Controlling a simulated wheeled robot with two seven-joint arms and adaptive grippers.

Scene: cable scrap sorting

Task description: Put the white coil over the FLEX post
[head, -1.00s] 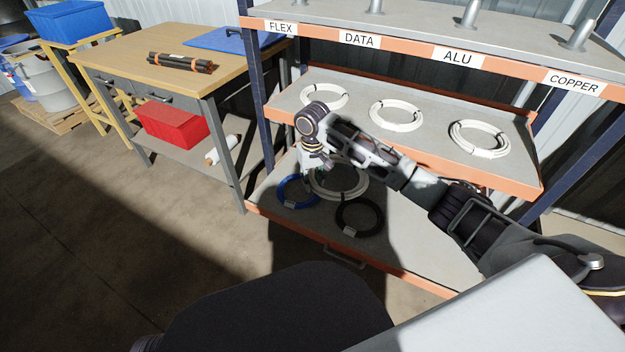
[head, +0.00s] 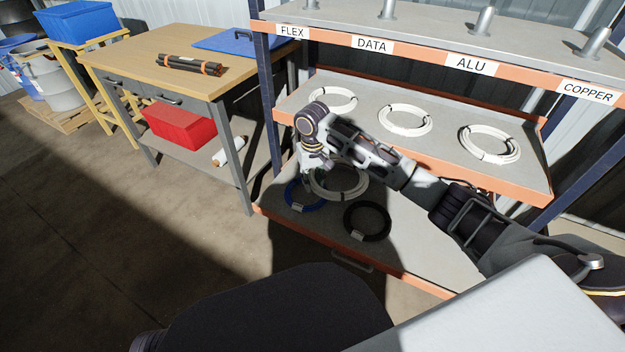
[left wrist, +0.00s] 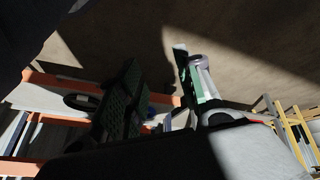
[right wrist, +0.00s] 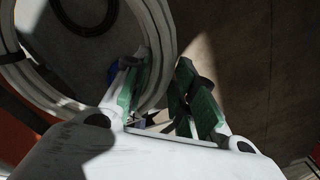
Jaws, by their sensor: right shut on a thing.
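The white coil (head: 350,194) is at the lower shelf, between a blue coil and a black coil. My right gripper (head: 310,168) reaches down to its left side, partly hidden by my wrist. In the right wrist view the fingers (right wrist: 165,95) are shut on the white coil (right wrist: 160,30), whose ring passes at the left finger. I cannot tell whether the coil is clear of the shelf. The FLEX label (head: 292,31) is on the top shelf's left end; its post is barely in view at the top edge. My left gripper (left wrist: 155,85) is open and empty, outside the head view.
Several white coils lie on the middle shelf (head: 365,143). The blue coil (head: 302,197) and black coil (head: 367,222) lie on the lower shelf. DATA (head: 372,44), ALU (head: 473,65) and COPPER (head: 588,92) labels follow to the right. A workbench (head: 150,45) stands left of the rack.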

